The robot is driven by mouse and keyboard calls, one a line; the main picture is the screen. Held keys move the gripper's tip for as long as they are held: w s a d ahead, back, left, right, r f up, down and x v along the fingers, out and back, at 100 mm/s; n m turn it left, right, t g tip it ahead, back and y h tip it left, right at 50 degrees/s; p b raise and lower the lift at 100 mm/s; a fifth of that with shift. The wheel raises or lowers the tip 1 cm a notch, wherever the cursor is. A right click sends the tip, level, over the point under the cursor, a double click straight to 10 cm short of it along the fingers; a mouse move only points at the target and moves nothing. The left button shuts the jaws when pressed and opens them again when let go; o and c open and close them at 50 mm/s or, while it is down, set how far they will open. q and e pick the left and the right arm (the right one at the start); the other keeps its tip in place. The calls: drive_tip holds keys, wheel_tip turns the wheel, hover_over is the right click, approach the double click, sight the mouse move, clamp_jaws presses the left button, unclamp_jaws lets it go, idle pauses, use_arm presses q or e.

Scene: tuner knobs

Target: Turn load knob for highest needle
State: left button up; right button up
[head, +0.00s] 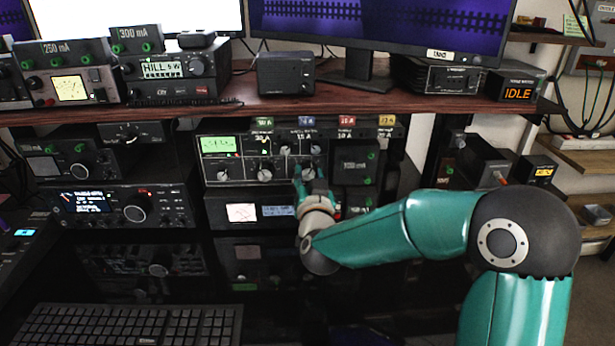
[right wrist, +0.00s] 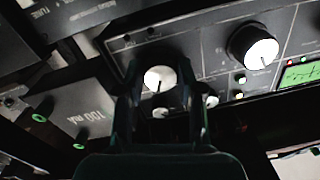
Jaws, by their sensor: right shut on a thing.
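The tuner (head: 240,160) is a dark panel on the middle shelf with a green-lit meter (head: 219,145) at its upper left and several white-faced knobs. My right gripper (head: 310,186) is at the panel's lower right knob (head: 308,172), its fingers closed around it. In the right wrist view the white-faced knob (right wrist: 160,78) sits between the two dark fingers. A larger knob (right wrist: 254,48) is beside it, and the green meter (right wrist: 301,74) is cut off at the right edge. The needle's reading and the knob labels are too small to tell. My left gripper is out of view.
A dark box marked 100 mA (head: 354,166) stands just right of the tuner, close to my right gripper. A unit with a white meter (head: 242,212) is directly below. The wooden shelf (head: 215,113) runs above. A keyboard (head: 125,325) lies at lower left.

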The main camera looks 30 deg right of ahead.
drive_tip(key=shift+r, duration=0.1)
drive_tip(key=shift+a+n+p, duration=0.1)
drive_tip(key=shift+n+p, duration=0.95)
drive_tip(key=shift+n, duration=1.65)
drive_tip(key=shift+r, duration=0.1)
drive_tip(key=o, duration=1.2)
drive_tip(key=shift+w, duration=0.15)
drive_tip(key=shift+c, duration=0.2)
drive_tip(key=v, duration=1.2)
